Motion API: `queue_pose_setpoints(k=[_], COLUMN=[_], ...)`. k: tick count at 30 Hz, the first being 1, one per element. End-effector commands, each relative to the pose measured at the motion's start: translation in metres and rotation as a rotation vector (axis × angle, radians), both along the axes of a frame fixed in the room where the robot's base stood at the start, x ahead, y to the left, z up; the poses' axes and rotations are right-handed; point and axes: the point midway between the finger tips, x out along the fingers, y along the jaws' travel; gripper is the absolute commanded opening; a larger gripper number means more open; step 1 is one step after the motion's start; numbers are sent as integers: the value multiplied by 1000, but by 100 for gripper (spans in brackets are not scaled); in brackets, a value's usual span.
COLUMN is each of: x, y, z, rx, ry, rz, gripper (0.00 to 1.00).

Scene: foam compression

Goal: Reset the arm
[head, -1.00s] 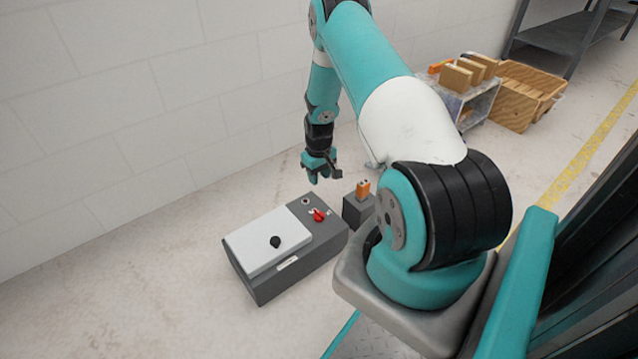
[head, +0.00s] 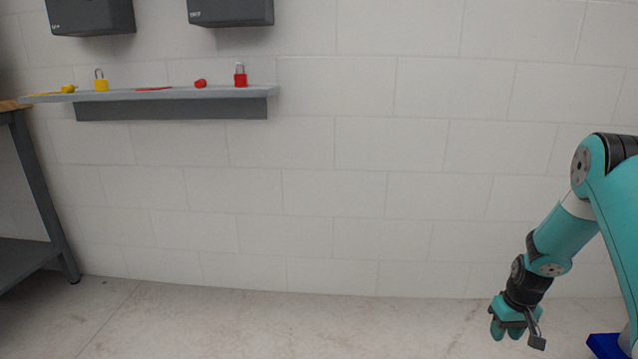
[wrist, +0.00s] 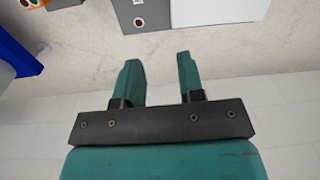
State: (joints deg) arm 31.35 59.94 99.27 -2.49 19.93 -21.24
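My gripper (head: 506,331) hangs at the lower right of the head view, pointing down in front of the white wall, with the arm bent above it. In the wrist view my gripper (wrist: 158,62) shows two teal fingers well apart, with only pale floor and wall between them. It is open and empty. The rest of the arm runs out of the right edge of the head view.
A wall shelf (head: 150,95) holds a red padlock (head: 240,79), a yellow padlock (head: 101,85) and small items. A blue object (head: 604,346) is at lower right. The wrist view shows a grey box (wrist: 150,12) with a red button at the top. Floor below the wall is clear.

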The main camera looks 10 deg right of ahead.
Motion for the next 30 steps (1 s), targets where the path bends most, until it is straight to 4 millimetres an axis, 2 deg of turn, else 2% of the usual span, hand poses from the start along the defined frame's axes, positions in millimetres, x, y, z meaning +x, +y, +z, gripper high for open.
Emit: queue_pose_setpoints(k=[1,3,5,6,8,9,11,12,15,18,21,24,29,30], x=[13,23,26,25,19,11,-4,-18,-60,-104,-145,-181,-237,-239], y=[23,62,97,121,157,182,217,240,292,327,350,366,380,381], z=[30,70,104,126,158,178,207,226,265,291,308,319,329,343], rx=[8,32,56,71,96,112,138,155,197,231,257,278,307,308], ry=[-22,-46,-63,-75,-89,-97,-108,-115,-125,-129,-130,-130,-124,-122], rz=[40,92,139,173,225,261,318,357,457,544,617,682,780,781], gripper=[36,36,36,36,36,36,36,36,36,36,36,36,36,36])
